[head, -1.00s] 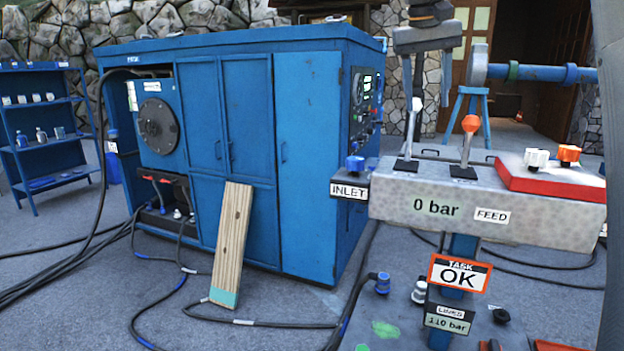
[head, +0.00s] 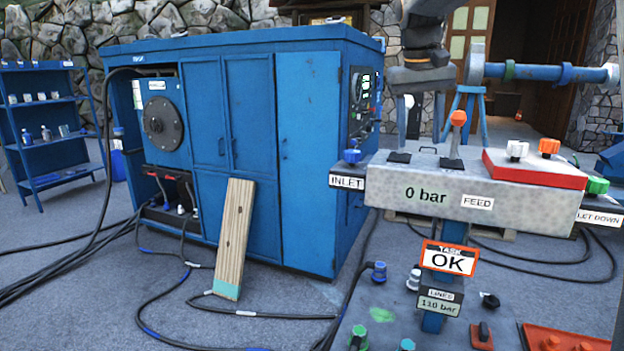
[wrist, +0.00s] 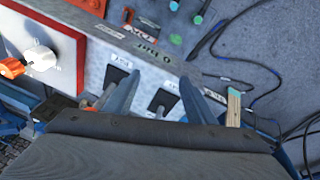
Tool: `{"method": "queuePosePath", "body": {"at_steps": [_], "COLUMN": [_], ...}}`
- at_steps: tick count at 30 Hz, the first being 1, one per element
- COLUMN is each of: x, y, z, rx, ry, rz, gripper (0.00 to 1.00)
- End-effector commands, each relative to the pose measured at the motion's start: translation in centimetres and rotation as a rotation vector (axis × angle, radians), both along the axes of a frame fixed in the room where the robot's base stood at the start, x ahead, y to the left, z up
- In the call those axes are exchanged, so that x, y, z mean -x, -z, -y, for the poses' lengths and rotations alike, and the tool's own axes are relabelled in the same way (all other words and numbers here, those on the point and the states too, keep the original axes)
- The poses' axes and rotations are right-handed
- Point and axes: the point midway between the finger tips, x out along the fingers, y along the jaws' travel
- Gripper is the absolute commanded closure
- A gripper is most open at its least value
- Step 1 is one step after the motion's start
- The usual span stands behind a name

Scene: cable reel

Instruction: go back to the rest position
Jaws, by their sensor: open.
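My gripper (head: 420,122) is open and empty, fingers pointing down, at the back of the grey valve panel (head: 417,200) in the head view. In the wrist view, my gripper (wrist: 160,98) has its two blue fingers spread wide above the panel's lever slots. A lever with an orange knob (head: 458,119) stands upright to the right of the fingers. A second lever's pale knob (head: 408,101) shows by the left finger; whether they touch cannot be told. The panel reads 0 bar, and the sign (head: 448,258) below reads TASK OK.
A red block with white and orange knobs (head: 533,168) sits on the panel's right. A blue cabinet (head: 310,160) stands behind left, with a wooden plank (head: 234,238) leaning on it. Black hoses (head: 180,300) cross the floor. A blue shelf (head: 50,140) stands far left.

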Motion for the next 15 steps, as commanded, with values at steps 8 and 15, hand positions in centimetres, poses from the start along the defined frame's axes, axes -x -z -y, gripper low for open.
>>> {"method": "queuePosePath", "body": {"at_steps": [8,15], "x": [4.4,13.7], "y": [9.9,21.9], "z": [-1.4,-3.2], "rx": [-0.043,-0.101], "ry": [-0.049,-0.089], "rz": [-0.037,-0.074], "gripper": [0.50,0.50]}}
